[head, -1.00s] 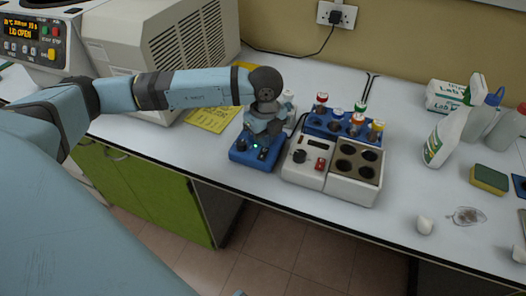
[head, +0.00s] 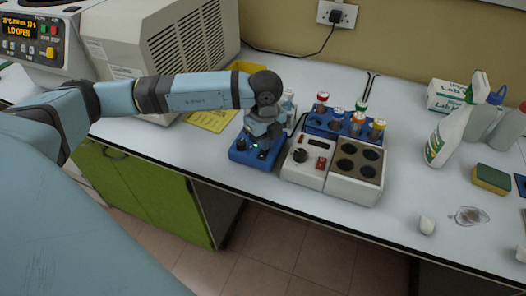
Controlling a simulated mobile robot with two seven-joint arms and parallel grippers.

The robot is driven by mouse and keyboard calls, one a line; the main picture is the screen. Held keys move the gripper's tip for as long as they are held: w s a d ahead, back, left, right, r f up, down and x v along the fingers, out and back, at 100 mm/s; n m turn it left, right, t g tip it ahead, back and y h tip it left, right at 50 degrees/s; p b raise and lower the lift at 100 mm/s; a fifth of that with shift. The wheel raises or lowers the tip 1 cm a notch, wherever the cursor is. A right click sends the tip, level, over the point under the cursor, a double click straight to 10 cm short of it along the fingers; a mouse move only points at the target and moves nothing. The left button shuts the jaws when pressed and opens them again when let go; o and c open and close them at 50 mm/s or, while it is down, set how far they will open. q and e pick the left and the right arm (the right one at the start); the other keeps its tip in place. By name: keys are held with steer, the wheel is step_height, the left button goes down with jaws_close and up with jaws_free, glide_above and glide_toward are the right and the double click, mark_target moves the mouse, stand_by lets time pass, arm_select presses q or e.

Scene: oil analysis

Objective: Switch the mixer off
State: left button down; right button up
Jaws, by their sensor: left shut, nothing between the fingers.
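The mixer (head: 240,156) is a small blue box near the front edge of the bench. It has a dark knob on its left, a small green light that is lit, and a dark switch to the right. My left gripper (head: 262,143) points down over the mixer's right part, with its fingers shut and empty. The fingertips are close to the switch; I cannot tell whether they touch it. The gripper hides the back of the mixer. My right gripper is not in view.
A white heating block (head: 352,185) with dark wells and a red switch stands just right of the mixer. Behind it is a blue rack (head: 325,127) with capped vials. A beige machine (head: 165,50) stands behind my left arm. A spray bottle (head: 452,130) and sponge (head: 491,179) are at right.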

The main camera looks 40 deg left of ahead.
arm_select(q)
steer(key=shift+f+b, duration=0.4)
steer(key=shift+f, duration=0.2)
steer(key=shift+r, duration=0.15)
steer(key=shift+r+p, duration=2.2)
steer(key=shift+r, duration=1.25)
